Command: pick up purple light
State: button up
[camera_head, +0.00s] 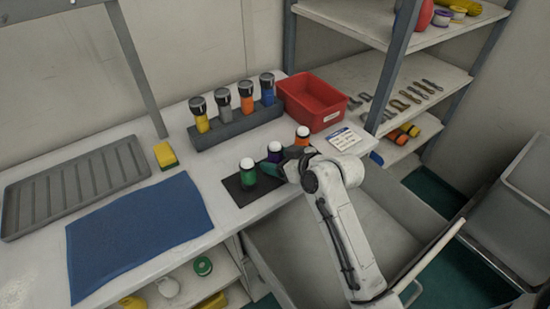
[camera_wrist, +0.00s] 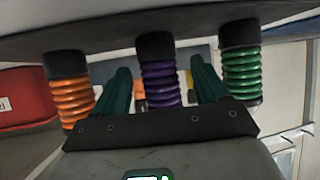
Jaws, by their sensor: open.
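The purple light (camera_head: 274,152) stands upright on a dark mat (camera_head: 240,192) on the bench, between a green light (camera_head: 248,174) and an orange light (camera_head: 302,137). My gripper (camera_head: 279,167) is low at its near side and hides its lower part. In the wrist view, which looks upside down, the ribbed purple light (camera_wrist: 161,84) shows between the two teal fingers of my open gripper (camera_wrist: 163,90). The orange light (camera_wrist: 74,98) and green light (camera_wrist: 241,74) lie outside the fingers. I cannot tell whether either finger touches the purple light.
A rack (camera_head: 236,127) of several flashlights stands behind, with a red bin (camera_head: 313,101) and a white card (camera_head: 343,138) to its right. A blue cloth (camera_head: 137,235), a yellow sponge (camera_head: 166,157) and a grey tray (camera_head: 75,187) lie left. Metal shelving (camera_head: 386,75) rises at right.

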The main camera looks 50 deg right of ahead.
jog(key=shift+x, duration=0.85)
jog(key=c, duration=1.2)
jog(key=shift+r, duration=0.1)
